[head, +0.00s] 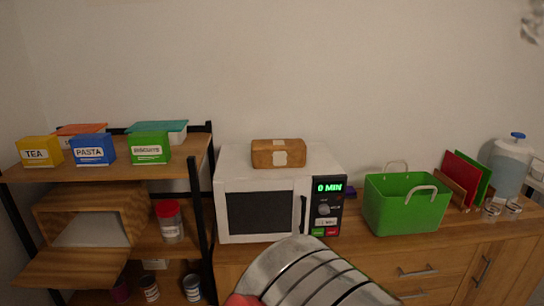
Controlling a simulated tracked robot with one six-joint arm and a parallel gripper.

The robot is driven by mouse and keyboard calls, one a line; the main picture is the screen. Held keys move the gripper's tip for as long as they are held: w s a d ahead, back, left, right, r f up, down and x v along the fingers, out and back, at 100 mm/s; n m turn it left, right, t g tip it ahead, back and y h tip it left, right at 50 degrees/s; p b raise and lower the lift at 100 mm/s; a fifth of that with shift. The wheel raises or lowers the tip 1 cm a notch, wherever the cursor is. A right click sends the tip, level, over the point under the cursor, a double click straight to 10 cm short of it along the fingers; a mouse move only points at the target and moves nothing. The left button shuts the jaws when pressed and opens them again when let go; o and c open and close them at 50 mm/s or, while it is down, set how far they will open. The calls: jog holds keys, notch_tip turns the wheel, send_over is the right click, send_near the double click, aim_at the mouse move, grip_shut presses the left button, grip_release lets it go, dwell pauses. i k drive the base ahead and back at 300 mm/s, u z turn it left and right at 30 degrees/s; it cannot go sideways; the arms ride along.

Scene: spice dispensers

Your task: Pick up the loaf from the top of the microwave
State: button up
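The loaf (264,154) is a brown block with a pale label on its front. It lies on the top of the white microwave (229,172), near the middle. The microwave stands on a wooden sideboard, with a dark door window and a green display reading 0 MIN. A large silver ribbed part, which looks like part of my arm, rises from the bottom edge in front of the microwave, apart from the loaf. A bit of red shows at its lower left. My gripper's fingers cannot be made out in this view.
A green basket (395,208) with pale handles stands right of the microwave. Left is a shelf (112,173) with tea, pasta and biscuits boxes. Boards and a water dispenser (509,168) stand at far right. The space above the loaf is clear.

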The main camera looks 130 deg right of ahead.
aim_at(289, 153)
jog(key=z, duration=4.9)
jog(key=i, duration=0.25)
jog(key=u, duration=0.4)
